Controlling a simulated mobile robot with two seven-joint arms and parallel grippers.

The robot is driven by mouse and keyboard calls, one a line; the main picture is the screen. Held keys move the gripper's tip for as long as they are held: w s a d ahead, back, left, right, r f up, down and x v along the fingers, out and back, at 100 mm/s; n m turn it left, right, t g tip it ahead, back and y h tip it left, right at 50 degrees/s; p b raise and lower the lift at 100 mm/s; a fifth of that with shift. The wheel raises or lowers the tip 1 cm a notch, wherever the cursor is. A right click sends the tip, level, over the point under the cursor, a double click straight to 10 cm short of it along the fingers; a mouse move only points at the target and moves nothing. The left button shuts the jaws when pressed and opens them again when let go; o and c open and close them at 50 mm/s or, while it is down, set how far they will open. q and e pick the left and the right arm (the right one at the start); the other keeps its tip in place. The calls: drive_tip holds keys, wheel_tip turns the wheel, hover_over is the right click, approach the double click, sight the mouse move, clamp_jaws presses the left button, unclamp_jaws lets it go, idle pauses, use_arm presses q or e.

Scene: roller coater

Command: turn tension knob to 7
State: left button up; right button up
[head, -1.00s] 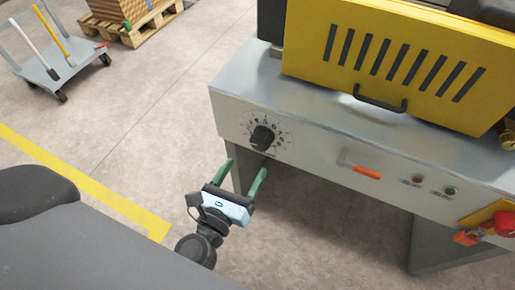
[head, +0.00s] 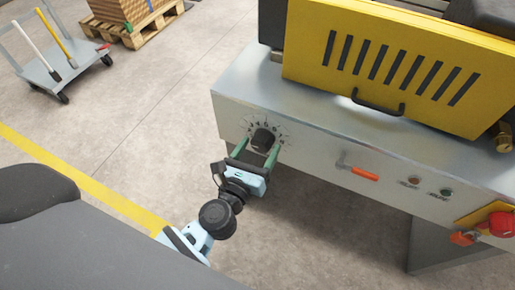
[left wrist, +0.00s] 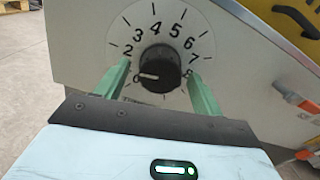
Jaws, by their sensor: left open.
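The tension knob (head: 263,139) is a round black knob on the pale front panel of the machine. In the left wrist view the knob (left wrist: 160,66) sits in a numbered dial (left wrist: 155,27), with 2 to 8 readable. Its white pointer mark aims left, at the low end of the scale near 0 or 1; the finger partly hides that area. My left gripper (head: 259,146) is open, its two green fingers on either side of the knob. In the wrist view gaps show between each finger and the knob. My right gripper is not in view.
An orange-handled lever (head: 362,172), small indicator buttons (head: 446,192) and a red emergency button (head: 501,223) are right of the dial. A yellow slotted cover (head: 400,62) with a black handle is above. Open floor is to the left, with a trolley (head: 62,62) farther back.

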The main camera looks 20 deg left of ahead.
use_arm(q)
drive_tip(key=c, duration=1)
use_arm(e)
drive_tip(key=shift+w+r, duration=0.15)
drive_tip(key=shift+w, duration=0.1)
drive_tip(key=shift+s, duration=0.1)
